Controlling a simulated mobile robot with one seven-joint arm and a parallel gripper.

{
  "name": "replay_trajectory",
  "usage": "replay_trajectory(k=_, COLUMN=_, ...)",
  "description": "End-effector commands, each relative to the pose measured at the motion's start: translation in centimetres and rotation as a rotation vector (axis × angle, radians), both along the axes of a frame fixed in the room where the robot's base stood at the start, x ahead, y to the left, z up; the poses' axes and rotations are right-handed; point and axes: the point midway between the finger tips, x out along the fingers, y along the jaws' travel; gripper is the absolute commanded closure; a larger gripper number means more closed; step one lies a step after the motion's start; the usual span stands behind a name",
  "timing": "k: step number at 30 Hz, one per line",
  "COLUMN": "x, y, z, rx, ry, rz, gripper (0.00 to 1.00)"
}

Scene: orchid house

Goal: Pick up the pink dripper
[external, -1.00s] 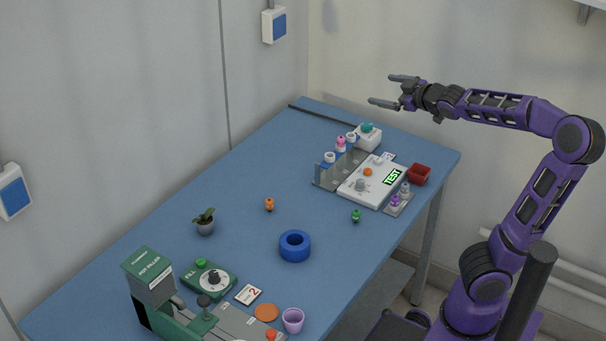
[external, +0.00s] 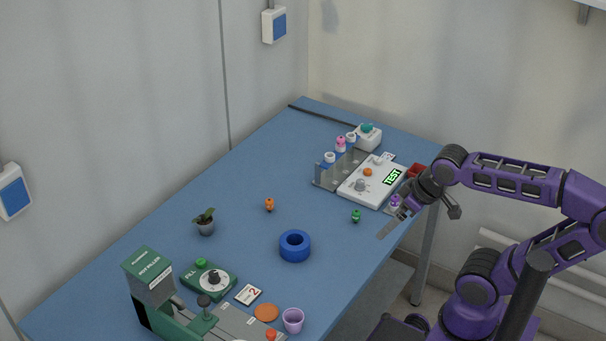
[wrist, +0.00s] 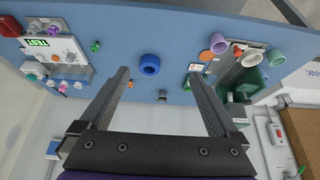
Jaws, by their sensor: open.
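The pink dripper (external: 340,141) stands in the grey rack (external: 326,180) at the back of the table, between white-topped blue pieces. A small pink spot in the wrist view (wrist: 62,88) seems to be it, too small to be sure. My gripper (external: 422,220) is at the table's right edge, in front of the tester and apart from the pink dripper. In the wrist view my gripper (wrist: 159,74) shows its two fingers wide apart with nothing between them.
The white tester (external: 365,190) with a TEST screen lies between the rack and my arm. A green dripper (external: 356,216), orange dripper (external: 269,205), blue ring (external: 295,246) and plant pot (external: 205,226) stand on the table.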

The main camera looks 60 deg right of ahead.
Motion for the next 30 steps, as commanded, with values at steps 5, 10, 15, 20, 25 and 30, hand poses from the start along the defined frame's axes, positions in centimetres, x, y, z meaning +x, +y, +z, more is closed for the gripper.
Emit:
replay_trajectory(k=5, x=0.1, y=0.0, z=0.1, rx=0.000, ry=-0.002, rz=0.001, gripper=0.32)
replay_trajectory(k=10, x=0.1, y=0.0, z=0.1, rx=0.000, ry=-0.002, rz=0.001, gripper=0.32)
replay_trajectory(k=15, x=0.9, y=0.4, z=0.7, rx=0.048, ry=-0.021, rz=-0.003, gripper=0.32)
replay_trajectory(k=20, x=4.5, y=1.7, z=3.1, rx=0.250, ry=-0.079, rz=-0.038, gripper=0.32)
replay_trajectory(k=25, x=10.2, y=2.3, z=6.4, rx=0.525, ry=-0.126, rz=-0.140, gripper=0.32)
replay_trajectory(k=30, x=16.3, y=2.2, z=8.8, rx=0.754, ry=-0.150, rz=-0.275, gripper=0.32)
